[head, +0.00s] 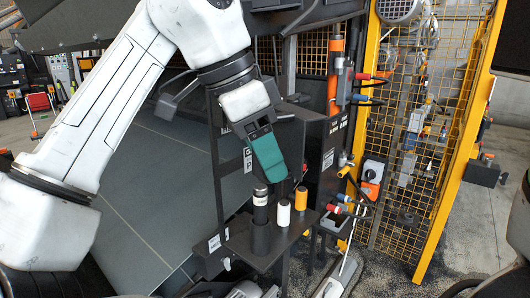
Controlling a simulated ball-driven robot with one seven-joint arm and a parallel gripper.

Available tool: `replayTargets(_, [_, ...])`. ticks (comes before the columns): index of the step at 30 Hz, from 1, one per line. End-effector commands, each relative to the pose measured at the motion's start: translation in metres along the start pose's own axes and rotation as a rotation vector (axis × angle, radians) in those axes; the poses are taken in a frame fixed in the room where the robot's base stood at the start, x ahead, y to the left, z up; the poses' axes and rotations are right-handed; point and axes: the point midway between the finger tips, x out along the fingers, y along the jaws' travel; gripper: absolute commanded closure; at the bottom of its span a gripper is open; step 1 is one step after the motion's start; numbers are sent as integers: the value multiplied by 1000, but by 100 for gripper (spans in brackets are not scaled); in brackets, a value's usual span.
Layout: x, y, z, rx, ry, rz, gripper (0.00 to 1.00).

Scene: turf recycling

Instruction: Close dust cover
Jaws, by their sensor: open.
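My gripper (270,165) hangs down from my white arm near the picture's middle. A teal finger shows from its broad side, and the other finger is hidden behind it. No object shows in it. Its tip is just above, and in the picture close to, a black cylinder (261,212) with white bands, which stands upright on a small dark shelf (270,247). I cannot pick out the dust cover for certain. A dark machine panel (310,150) with sockets and red and blue plugs is right of my gripper.
A white cylinder (283,215) and an orange-yellow cylinder (301,198) stand on the shelf's right side. An orange tube (335,75) is mounted upright above the panel. A yellow mesh fence (450,120) stands at the right. A large dark sloped sheet (155,200) lies behind my arm.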

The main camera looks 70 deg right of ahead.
Motion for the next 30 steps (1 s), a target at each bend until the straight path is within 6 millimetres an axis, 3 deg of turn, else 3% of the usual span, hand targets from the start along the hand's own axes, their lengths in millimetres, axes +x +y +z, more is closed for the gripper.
replayTargets(8, [1,0,0,0,0,0,48])
replayTargets(24, [1,0,0,-1,0,0,100])
replayTargets(30, [1,0,0,-1,0,0,100])
